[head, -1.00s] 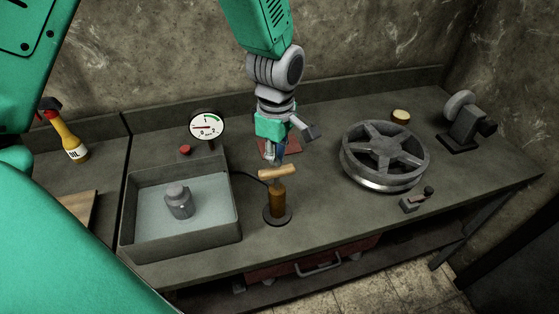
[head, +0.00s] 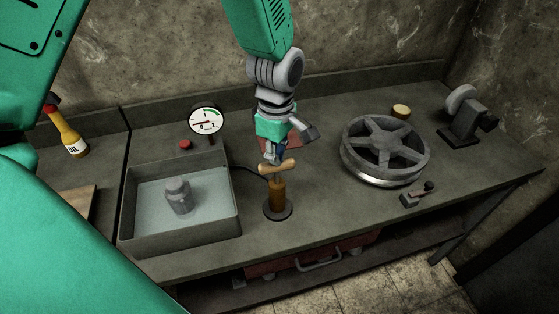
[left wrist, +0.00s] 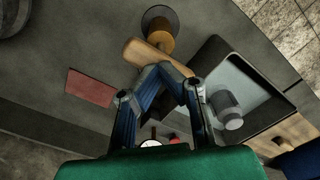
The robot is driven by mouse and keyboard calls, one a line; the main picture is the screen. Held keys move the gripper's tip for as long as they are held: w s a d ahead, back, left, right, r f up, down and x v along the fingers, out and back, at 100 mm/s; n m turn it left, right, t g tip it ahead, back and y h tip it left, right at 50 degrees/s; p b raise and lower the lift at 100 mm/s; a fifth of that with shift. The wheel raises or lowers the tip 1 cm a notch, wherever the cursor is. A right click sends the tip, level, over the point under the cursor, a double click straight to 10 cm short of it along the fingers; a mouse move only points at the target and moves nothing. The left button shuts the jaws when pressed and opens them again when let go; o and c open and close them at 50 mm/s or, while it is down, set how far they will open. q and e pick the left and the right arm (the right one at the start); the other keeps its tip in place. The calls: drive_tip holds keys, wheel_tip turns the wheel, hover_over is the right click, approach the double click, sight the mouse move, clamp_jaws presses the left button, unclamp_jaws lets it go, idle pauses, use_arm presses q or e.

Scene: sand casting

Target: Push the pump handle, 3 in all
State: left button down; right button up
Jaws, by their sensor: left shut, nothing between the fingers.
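The hand pump has a brown cylinder (head: 277,194) standing upright on a round dark base on the bench. In the left wrist view the shut fingertips (left wrist: 178,80) are beside the wooden handle (left wrist: 147,53), with the cylinder (left wrist: 161,30) beyond. The right gripper is not in view.
A water tank (head: 240,218) with a metal piece in it stands left of the pump. A pressure gauge (head: 208,121) stands behind it. A spoked wheel (head: 387,150) lies to the right. A red flat piece (left wrist: 91,88) lies behind the pump.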

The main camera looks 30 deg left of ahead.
use_arm(q)
drive_tip(key=shift+f, duration=0.8)
drive_tip(key=shift+f+b, duration=0.3)
drive_tip(key=shift+f, duration=0.25)
wheel_tip(320, 180, up, 3)
drive_tip(key=p, duration=0.2)
drive_tip(key=shift+f+p, duration=0.2)
drive_tip(key=shift+p, duration=0.1)
drive_tip(key=shift+r, duration=0.9)
drive_tip(key=shift+f, duration=0.2)
drive_tip(key=shift+f, duration=0.55)
drive_tip(key=shift+f, duration=0.1)
